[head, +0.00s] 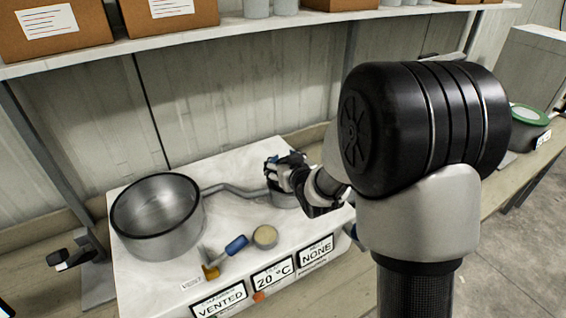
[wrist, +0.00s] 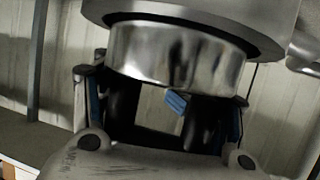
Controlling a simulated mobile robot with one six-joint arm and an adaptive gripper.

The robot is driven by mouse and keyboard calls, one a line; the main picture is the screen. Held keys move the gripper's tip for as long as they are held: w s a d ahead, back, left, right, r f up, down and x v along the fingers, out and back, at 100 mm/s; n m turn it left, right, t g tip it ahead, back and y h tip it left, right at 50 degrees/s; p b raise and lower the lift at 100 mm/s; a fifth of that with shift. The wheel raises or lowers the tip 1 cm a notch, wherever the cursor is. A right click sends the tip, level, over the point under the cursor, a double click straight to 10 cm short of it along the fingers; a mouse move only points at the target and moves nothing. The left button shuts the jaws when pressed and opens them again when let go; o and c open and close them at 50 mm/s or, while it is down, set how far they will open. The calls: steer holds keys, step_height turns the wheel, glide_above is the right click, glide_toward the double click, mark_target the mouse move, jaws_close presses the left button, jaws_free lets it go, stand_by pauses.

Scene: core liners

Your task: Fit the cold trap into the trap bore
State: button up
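The cold trap is a polished metal cylinder (wrist: 178,56) in the wrist view, which looks upside down. One end is at a dark round opening in a larger grey housing (wrist: 200,10), seemingly the trap bore; how deep it goes is hidden. In the head view the grey housing (head: 285,200) stands at the pipe's right end, partly covered by my gripper (head: 289,170). My gripper (wrist: 165,100) has dark fingers with blue parts, spread at the cylinder's outer end. The cylinder hides the fingertips, so contact is unclear. A small blue piece (wrist: 176,103) shows between the fingers.
A wide open steel vessel (head: 158,220) stands at the left of the white bench unit (head: 225,215). A pipe (head: 232,188) runs between it and the housing. A blue-handled valve (head: 236,245) and a round tan cap (head: 265,237) sit in front. A shelf (head: 250,25) with boxes hangs behind.

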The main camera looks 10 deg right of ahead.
steer(key=o, duration=0.7)
steer(key=shift+r, duration=0.15)
steer(key=s+d+r+g+h+p, duration=0.1)
steer(key=s+r, duration=0.2)
steer(key=s, duration=0.4)
steer(key=s+d+r+m+g, duration=0.1)
steer(key=s+r+g, duration=0.1)
steer(key=s, duration=0.5)
steer(key=s+d+r+g+h+p, duration=0.1)
steer(key=s+r, duration=0.2)
steer(key=s, duration=0.4)
steer(key=s+a+g, duration=0.1)
steer(key=s, duration=0.5)
steer(key=s+a+g, duration=0.1)
steer(key=s+g, duration=0.1)
steer(key=s, duration=0.3)
steer(key=s+a+r+g, duration=0.1)
steer(key=s+g, duration=0.1)
steer(key=s, duration=0.4)
steer(key=shift+s+r+y, duration=0.1)
steer(key=shift+s+y, duration=0.2)
steer(key=shift+s, duration=0.05)
